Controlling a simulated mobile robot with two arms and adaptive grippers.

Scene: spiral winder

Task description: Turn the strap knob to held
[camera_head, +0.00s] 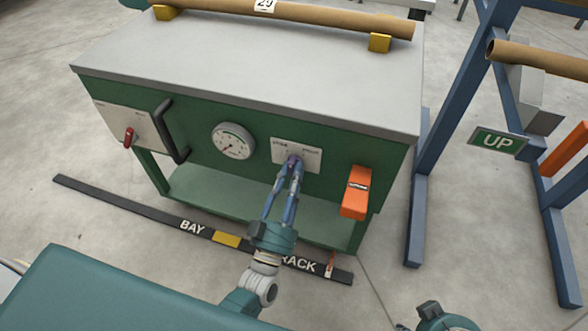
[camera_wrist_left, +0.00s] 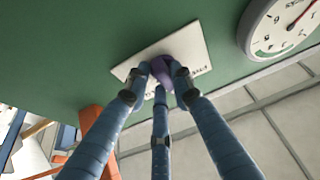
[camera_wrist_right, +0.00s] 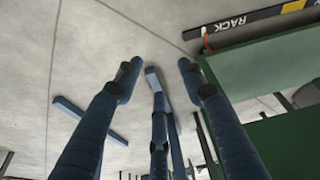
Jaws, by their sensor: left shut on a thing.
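The strap knob is a small purple knob (camera_wrist_left: 162,72) on a white label plate (camera_head: 308,157) on the green front of the cabinet. My left gripper (camera_head: 294,162) reaches up to the plate and its fingers are shut on the knob. In the left wrist view the fingertips close around the knob from several sides. The fingers hide much of the knob, so which way it points cannot be told. The plate has lettering at each side, too small to read fully.
A round gauge (camera_head: 233,141) is left of the plate; a red switch (camera_head: 128,137) and black handle (camera_head: 170,131) are further left. An orange box (camera_head: 356,192) sticks out to the right. A blue rack frame (camera_head: 419,180) stands at right. A cardboard tube (camera_head: 300,14) lies on top.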

